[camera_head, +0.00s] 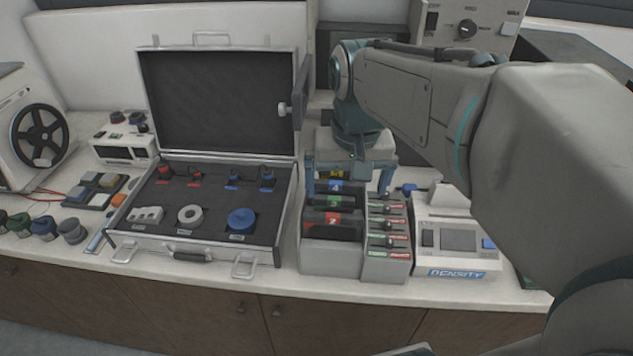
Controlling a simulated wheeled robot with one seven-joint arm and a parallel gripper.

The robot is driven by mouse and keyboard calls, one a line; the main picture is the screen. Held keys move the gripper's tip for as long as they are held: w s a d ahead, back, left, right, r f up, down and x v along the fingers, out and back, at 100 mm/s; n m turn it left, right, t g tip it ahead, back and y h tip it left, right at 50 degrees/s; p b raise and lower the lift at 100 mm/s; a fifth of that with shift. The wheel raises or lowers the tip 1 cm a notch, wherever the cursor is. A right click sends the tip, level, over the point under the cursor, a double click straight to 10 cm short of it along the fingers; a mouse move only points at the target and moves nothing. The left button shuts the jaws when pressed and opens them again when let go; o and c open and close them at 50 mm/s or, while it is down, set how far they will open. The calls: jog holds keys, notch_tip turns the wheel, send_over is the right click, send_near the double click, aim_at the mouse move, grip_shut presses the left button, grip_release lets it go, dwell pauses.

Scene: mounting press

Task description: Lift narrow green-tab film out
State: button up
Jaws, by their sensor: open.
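A grey film holder (331,262) stands on the counter with dark films that bear numbered tabs. Its green tab (334,202) marked 3 sits between a blue tab (335,187) behind and a red tab (333,220) in front. A narrower rack (386,268) adjoins it on the right and holds several slim pieces with small green and red labels (386,225). I cannot tell for certain which piece is the narrow green-tab film. My gripper (349,186) is open, pointing down over the back of both holders. Its fingers stand apart, and nothing shows gripped. It partly hides the rear tabs.
An open case (212,247) with tools stands left of the holders, its lid raised. A density meter (450,262) stands close on the right, under my arm. A dark cabinet (325,75) is behind. A narrow counter strip in front is clear.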

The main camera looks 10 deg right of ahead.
jog(key=w+r+m+g, duration=0.2)
jog(key=w+r, duration=0.2)
jog(key=w, duration=0.3)
send_over(335, 197)
jog(key=f, duration=0.8)
jog(key=shift+s+f+b, duration=0.25)
jog(key=shift+f+b, duration=0.1)
jog(key=shift+b, duration=0.05)
notch_tip(335, 197, down, 5)
jog(key=shift+w+f+p, duration=0.1)
jog(key=shift+w+p, duration=0.05)
jog(key=shift+p, duration=0.15)
jog(key=shift+c, duration=0.3)
jog(key=c, duration=1.3)
jog(key=shift+o, duration=0.2)
